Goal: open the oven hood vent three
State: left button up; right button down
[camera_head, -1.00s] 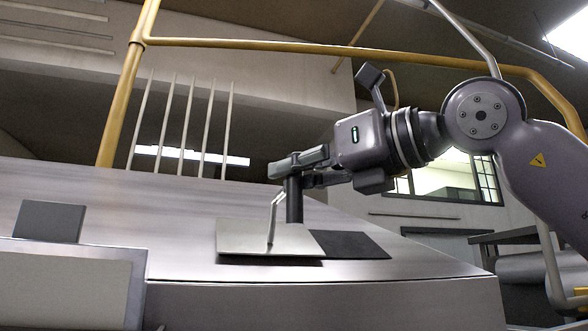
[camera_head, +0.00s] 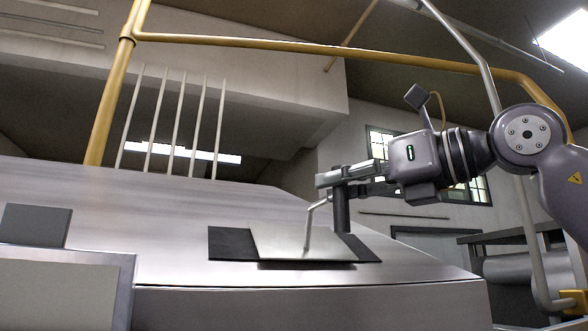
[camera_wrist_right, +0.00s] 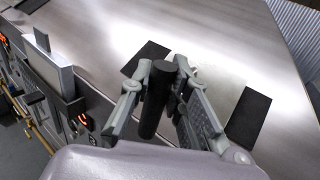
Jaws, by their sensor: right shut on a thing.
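The vent is a bright metal plate (camera_head: 285,240) lying over a dark rectangular opening (camera_head: 230,243) on the sloped metal hood. Dark area shows on both sides of the plate, wider on the left. A bent rod (camera_head: 309,225) rises from the plate to a dark cylindrical handle (camera_head: 342,214). My right gripper (camera_head: 335,180) is shut on this handle. In the right wrist view the handle (camera_wrist_right: 155,103) stands between the fingers (camera_wrist_right: 163,75), with dark patches on either side of the plate. My left gripper is not in view.
A dark square panel (camera_head: 36,225) stands at the hood's left. Yellow pipes (camera_head: 300,48) run overhead, and thin vertical rods (camera_head: 182,125) rise behind the hood. In the wrist view a box-like part (camera_wrist_right: 52,70) and lit displays lie at the left.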

jog(key=d, duration=0.2)
jog(key=w+d, duration=0.1)
jog(key=d+p, duration=0.1)
jog(key=d, duration=0.1)
jog(key=shift+w+d+r, duration=0.1)
jog(key=shift+w+d, duration=0.2)
jog(key=shift+w, duration=0.05)
jog(key=c, duration=1.5)
grip_release()
jog(key=shift+a, duration=0.1)
jog(key=v, duration=1.2)
jog(key=shift+s, duration=0.1)
